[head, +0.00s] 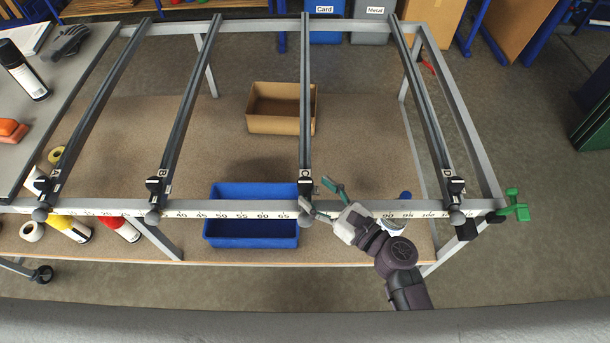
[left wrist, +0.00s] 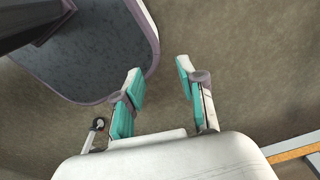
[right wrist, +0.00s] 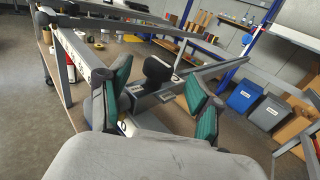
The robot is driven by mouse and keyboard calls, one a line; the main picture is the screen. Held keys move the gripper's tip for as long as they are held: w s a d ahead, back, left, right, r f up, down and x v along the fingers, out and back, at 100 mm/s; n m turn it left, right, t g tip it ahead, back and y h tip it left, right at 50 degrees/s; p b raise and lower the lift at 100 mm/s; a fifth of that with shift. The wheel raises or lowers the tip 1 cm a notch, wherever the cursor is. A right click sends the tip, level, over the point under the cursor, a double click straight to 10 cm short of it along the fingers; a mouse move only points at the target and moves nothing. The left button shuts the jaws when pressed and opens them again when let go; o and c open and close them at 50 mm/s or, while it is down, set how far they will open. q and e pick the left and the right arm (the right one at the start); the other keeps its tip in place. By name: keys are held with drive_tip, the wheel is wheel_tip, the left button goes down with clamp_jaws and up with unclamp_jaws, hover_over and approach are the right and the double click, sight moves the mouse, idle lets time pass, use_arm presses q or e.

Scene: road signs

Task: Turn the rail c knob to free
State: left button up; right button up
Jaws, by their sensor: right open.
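Rail C (head: 305,100) is a dark rail running front to back on the grey frame, with a small "C" label (head: 305,173) near its front end. Its black knob (head: 305,187) sits just in front of the label. My right gripper (head: 313,190) is open at the knob's right side in the head view. In the right wrist view the black knob (right wrist: 158,70) shows between the spread green fingers (right wrist: 156,76); I see no clear contact. My left gripper (left wrist: 158,68) is open and empty over the floor, outside the head view.
Rails A (head: 95,100), B (head: 188,100) and D (head: 425,100) carry similar knobs. A numbered scale (head: 240,213) runs along the front bar. A blue bin (head: 250,240) and a cardboard box (head: 265,123) stand on the lower shelf. A green clamp (head: 515,205) is at the right.

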sight(311, 188)
drive_tip(key=shift+p+x, duration=0.35)
drive_tip(key=shift+x, duration=1.75)
drive_tip(key=shift+c, duration=0.2)
drive_tip(key=c, duration=1.1)
